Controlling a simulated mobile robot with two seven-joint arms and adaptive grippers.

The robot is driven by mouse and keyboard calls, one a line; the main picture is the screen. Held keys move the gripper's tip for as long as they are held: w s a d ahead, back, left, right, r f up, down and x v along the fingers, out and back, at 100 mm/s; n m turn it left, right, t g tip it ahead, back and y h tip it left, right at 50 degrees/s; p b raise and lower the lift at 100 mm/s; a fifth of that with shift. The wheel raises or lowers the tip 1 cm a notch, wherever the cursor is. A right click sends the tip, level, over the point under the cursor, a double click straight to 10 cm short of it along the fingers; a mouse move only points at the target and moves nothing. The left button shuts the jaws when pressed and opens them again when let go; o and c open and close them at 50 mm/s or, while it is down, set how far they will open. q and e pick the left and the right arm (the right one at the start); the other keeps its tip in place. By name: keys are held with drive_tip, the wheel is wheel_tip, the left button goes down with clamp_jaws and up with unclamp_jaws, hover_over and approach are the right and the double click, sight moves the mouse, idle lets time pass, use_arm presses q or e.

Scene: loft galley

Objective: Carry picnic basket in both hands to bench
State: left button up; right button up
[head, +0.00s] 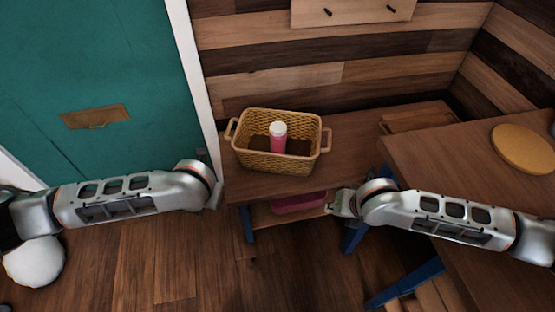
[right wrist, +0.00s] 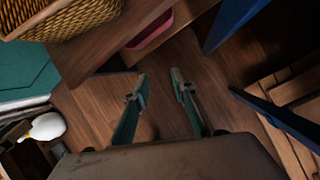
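The wicker picnic basket (head: 255,160) stands upright on a low wooden bench-like unit (head: 350,150) with blue legs against the plank wall. It has a loop handle at each end, and a pink bottle with a white cap (head: 278,138) stands inside. My left gripper (head: 216,192) is in front of and below the basket's left end, apart from it; its fingers show too poorly to judge. My right gripper (head: 334,207) is in front of and below the right handle. In the right wrist view its fingers (right wrist: 158,76) are apart and empty, with the basket (right wrist: 65,18) at the upper left.
A pink bin (head: 298,202) sits on the lower shelf. A higher wooden table (head: 450,150) with a round yellow board (head: 523,149) stands at right. A teal door (head: 100,90) is at left, with a white rounded object (head: 35,262) on the floor. Floor in front is mostly clear.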

drive_tip(key=v, duration=1.2)
drive_tip(key=shift+s, duration=0.1)
